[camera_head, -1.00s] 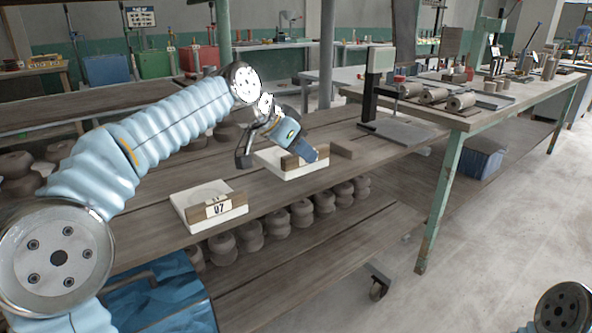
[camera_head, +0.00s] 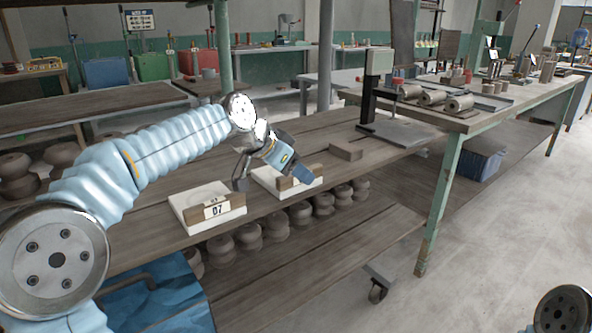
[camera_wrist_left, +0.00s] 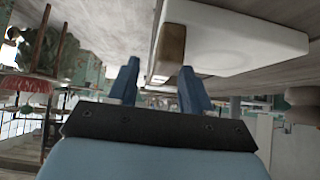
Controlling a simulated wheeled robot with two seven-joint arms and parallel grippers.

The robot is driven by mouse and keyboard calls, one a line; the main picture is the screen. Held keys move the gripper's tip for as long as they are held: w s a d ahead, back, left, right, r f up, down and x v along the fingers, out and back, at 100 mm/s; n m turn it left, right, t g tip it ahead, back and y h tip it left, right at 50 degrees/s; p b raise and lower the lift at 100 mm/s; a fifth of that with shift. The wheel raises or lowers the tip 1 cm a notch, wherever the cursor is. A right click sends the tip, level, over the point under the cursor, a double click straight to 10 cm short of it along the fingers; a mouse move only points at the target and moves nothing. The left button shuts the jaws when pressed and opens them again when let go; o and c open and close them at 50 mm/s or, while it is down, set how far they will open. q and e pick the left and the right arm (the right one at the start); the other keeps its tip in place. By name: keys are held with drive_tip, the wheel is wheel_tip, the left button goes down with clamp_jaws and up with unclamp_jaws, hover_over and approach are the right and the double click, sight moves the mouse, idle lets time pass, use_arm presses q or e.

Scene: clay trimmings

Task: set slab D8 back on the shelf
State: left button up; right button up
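A white slab (camera_head: 268,184) with a brown wooden front block (camera_head: 285,183) sits on the shelf's upper boards (camera_head: 180,172); its label is hidden in the head view. My left gripper (camera_head: 303,175) is at that block. In the left wrist view, its two blue fingers (camera_wrist_left: 160,75) stand apart, with the wooden block (camera_wrist_left: 168,48) at the gap between their tips and clear space beside the left finger. The white slab (camera_wrist_left: 235,38) extends away to the right there. My right gripper is not in view.
A similar slab labelled 07 or D7 (camera_head: 207,208) sits to the left at the shelf's front edge. A loose brown block (camera_head: 346,152) and a stand with a grey plate (camera_head: 402,132) lie to the right. Rounded clay pieces (camera_head: 248,235) line the level below.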

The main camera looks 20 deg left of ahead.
use_arm(q)
drive_tip(key=shift+r, duration=0.15)
drive_tip(key=v, duration=1.2)
